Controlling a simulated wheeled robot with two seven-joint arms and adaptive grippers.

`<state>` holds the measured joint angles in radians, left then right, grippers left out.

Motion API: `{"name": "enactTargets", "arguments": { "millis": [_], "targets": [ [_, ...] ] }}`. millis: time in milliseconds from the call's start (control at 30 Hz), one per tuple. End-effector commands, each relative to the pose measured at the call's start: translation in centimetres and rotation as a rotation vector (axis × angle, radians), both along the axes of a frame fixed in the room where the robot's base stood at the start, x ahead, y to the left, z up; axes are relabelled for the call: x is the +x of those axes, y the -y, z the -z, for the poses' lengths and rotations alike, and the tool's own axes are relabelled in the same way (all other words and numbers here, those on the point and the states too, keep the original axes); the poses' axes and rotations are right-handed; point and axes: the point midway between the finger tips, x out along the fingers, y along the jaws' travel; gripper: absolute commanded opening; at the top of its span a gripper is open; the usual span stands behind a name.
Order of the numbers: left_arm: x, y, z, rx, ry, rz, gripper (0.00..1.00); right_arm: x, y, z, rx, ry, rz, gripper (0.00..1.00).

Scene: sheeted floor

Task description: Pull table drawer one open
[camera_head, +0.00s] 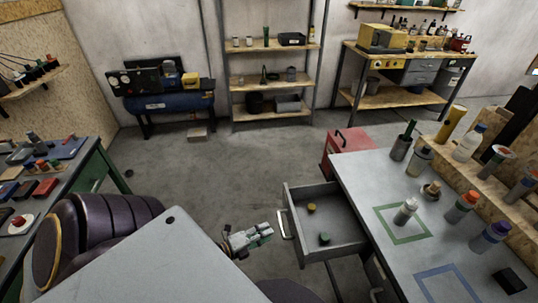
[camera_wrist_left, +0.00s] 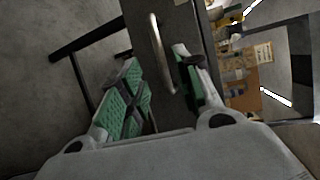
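The grey table (camera_head: 371,199) stands at the right, and its drawer (camera_head: 337,211) is out from the table's left side. A small yellow item (camera_head: 311,208) and a green item (camera_head: 325,239) sit inside the drawer. A pale bar handle (camera_head: 283,224) is on its front. My left gripper (camera_head: 268,232) is just left of the handle. In the left wrist view, the green-padded fingers of that gripper (camera_wrist_left: 160,88) are spread, with the curved handle (camera_wrist_left: 157,48) showing between and beyond them. I cannot tell whether they touch it. My right gripper is not seen.
Bottles and cans, such as a white bottle (camera_head: 468,143), stand on the table and its wooden ledge. A red box (camera_head: 342,142) stands on the floor behind the drawer. The floor (camera_head: 200,185) left of the drawer is clear. A green-framed bench (camera_head: 92,170) is at the left.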

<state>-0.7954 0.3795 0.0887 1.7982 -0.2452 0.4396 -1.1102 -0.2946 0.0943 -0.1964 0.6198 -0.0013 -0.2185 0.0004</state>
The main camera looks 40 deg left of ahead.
Motion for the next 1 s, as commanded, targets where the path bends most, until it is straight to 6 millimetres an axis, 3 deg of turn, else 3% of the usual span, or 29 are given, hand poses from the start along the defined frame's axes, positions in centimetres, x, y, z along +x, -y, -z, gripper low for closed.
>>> {"name": "enactTargets", "arguments": {
  "millis": [400,1000],
  "targets": [
    [-3.1,-0.8,-0.6,-0.001,0.0,0.0,0.34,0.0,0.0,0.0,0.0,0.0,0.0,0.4],
    [-3.5,-0.9,-0.7,-0.001,0.0,0.0,0.34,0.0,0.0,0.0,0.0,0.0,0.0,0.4]
  ]
}}
